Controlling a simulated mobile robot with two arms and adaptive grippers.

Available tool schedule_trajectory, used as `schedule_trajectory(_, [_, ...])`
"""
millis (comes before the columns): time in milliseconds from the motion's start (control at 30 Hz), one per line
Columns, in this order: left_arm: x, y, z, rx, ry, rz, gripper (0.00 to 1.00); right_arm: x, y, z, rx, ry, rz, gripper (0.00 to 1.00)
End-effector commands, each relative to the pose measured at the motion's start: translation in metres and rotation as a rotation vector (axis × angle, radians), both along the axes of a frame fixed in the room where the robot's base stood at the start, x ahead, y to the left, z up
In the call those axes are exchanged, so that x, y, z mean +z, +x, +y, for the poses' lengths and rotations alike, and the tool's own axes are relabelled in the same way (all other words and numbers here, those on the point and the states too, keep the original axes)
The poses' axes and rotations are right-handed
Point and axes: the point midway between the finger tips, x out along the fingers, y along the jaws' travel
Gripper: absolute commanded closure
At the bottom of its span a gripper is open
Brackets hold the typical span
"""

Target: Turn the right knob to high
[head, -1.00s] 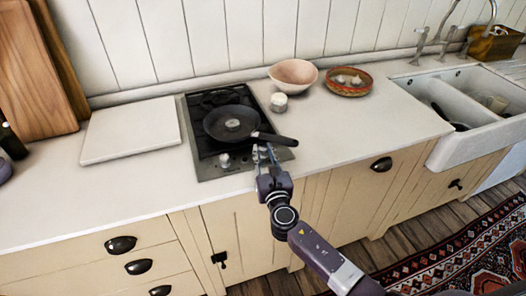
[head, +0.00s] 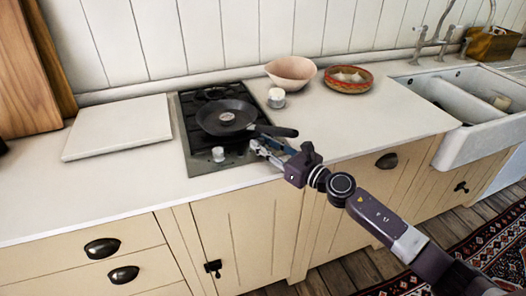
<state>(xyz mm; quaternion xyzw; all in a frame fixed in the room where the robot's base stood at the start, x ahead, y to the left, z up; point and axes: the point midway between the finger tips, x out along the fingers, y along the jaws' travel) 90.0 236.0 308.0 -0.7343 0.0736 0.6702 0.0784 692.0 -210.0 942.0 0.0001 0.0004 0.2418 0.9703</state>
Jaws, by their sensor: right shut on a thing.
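The black and steel stove top (head: 200,166) is set in the white counter. Its left knob (head: 218,154) is pale and stands clear on the front panel. My right gripper (head: 257,147) reaches in from the right, low over the panel's front right corner, fingers pointing left. It is shut on the right knob, which its fingers hide, so the knob's setting cannot be read. A dark frying pan (head: 226,117) sits on the burner, its handle passing just behind my fingers. My left gripper is out of view.
A small white jar (head: 277,98), a pink bowl (head: 291,72) and a patterned red bowl (head: 348,79) stand right of the stove. A white board (head: 118,128) lies to its left. The white sink (head: 470,112) is at far right.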

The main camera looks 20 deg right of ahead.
Motion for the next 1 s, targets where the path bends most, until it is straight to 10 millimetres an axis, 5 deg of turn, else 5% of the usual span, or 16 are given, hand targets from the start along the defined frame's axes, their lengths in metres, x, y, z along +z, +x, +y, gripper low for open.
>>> schedule_trajectory(533, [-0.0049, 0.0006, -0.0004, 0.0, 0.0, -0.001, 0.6, 0.0004, 0.0001, -0.0004, 0.018, 0.0, 0.0, 1.0])
schedule_trajectory(567, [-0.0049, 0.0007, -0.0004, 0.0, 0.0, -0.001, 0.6, 0.0004, 0.0001, -0.0004, 0.018, 0.0, 0.0, 0.75])
schedule_trajectory(700, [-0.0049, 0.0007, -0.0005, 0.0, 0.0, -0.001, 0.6, 0.0005, 0.0002, -0.0004, 0.018, 0.0, 0.0, 0.6])
schedule_trajectory(1000, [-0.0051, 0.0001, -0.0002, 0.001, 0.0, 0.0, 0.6, 0.0001, -0.0006, -0.0009, 0.017, 0.0, 0.0, 0.6])
